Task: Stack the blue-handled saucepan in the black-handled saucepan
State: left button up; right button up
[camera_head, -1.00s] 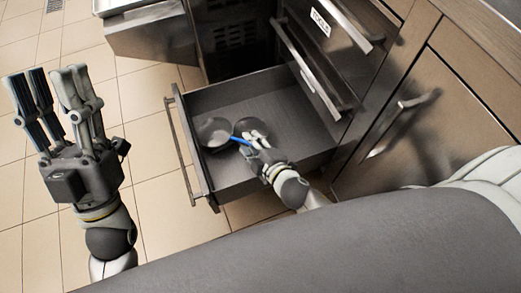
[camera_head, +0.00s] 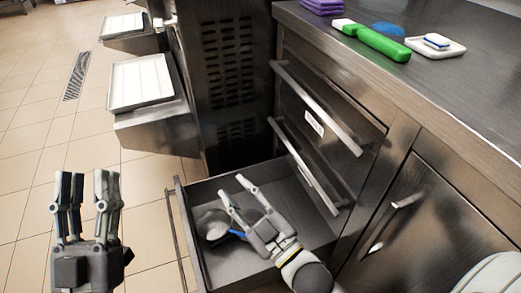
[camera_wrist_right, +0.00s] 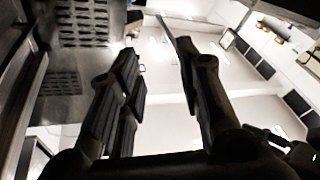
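The blue-handled saucepan (camera_head: 211,224) sits in the open drawer at its left side, its blue handle (camera_head: 237,234) running right toward my right gripper. A second, darker pan shows partly behind the fingers of my right gripper (camera_head: 232,187); its handle cannot be made out. The pans look side by side, not stacked. My right gripper is raised over the drawer, fingers spread. The right wrist view shows nothing between its fingers (camera_wrist_right: 150,45). My left gripper (camera_head: 86,179) is open and empty over the floor at the left.
The drawer (camera_head: 189,215) is pulled out below shut steel drawers. On the counter (camera_head: 460,95) lie a green-handled tool (camera_head: 383,44), a blue item (camera_head: 389,29), a white dish (camera_head: 436,49) and purple cloths (camera_head: 322,6). The floor at left is clear.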

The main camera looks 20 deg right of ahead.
jog(key=s+d+r+m+t, duration=0.1)
jog(key=s+r+m+t, duration=0.1)
jog(key=r, duration=0.6)
jog(key=s+d+r+m+t, duration=0.1)
jog(key=d+r+m+t, duration=0.1)
jog(key=r, duration=0.6)
jog(key=shift+s+d+r+m+t, duration=0.25)
jog(key=shift+s+m+t, duration=0.15)
jog(key=shift+m+t, duration=0.5)
